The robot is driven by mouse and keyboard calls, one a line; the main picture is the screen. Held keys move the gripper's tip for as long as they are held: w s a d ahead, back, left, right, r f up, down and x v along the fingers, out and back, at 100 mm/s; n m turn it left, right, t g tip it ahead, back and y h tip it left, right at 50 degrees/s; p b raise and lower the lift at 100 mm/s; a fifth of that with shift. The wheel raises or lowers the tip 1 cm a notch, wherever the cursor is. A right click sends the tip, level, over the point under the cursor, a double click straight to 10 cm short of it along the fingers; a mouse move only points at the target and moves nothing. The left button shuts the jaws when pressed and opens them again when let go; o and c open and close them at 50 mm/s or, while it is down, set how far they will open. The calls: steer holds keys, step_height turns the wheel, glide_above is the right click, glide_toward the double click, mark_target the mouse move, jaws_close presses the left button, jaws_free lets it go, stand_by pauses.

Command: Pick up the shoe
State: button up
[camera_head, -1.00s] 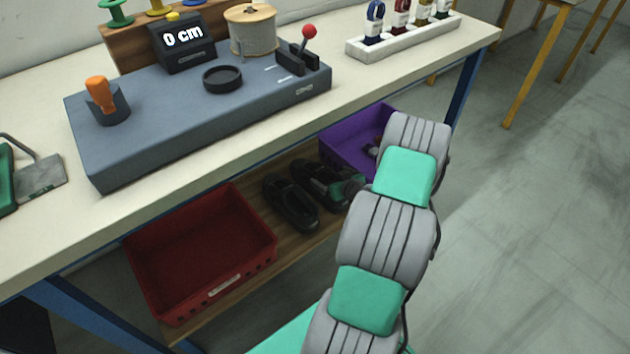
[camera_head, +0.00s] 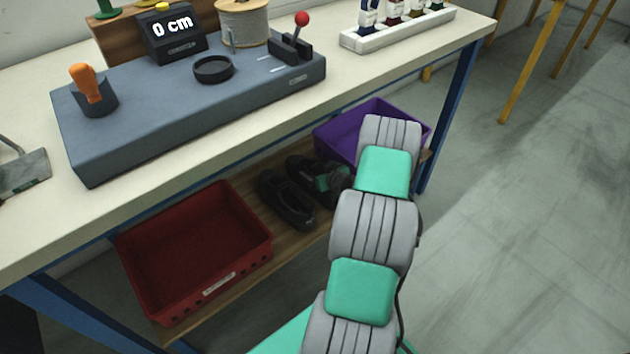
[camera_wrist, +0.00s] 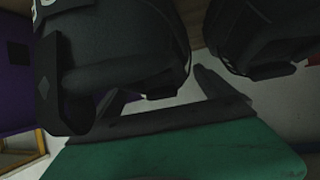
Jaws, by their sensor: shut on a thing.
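Two black shoes are on the wooden lower shelf under the bench, between a red crate and a purple crate. My gripper (camera_head: 338,178) reaches in from the right and is shut on the right-hand black shoe (camera_head: 303,167), the one nearer the purple crate. In the wrist view this shoe (camera_wrist: 125,45) fills the middle left, between the dark fingers of my gripper (camera_wrist: 128,75). The other black shoe (camera_head: 284,200) lies just left of it, and shows at upper right in the wrist view (camera_wrist: 262,35). I cannot tell whether the held shoe is clear of the shelf.
The red crate (camera_head: 130,268) stands left of the shoes and looks empty. The purple crate (camera_head: 345,126) is close behind my wrist. The bench top (camera_head: 215,160) overhangs the shelf, with a blue leg (camera_head: 458,95) at right. Open floor lies to the right.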

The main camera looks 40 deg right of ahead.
steer(key=c, duration=1.1)
steer(key=shift+d+r, duration=0.1)
steer(key=shift+c, duration=0.2)
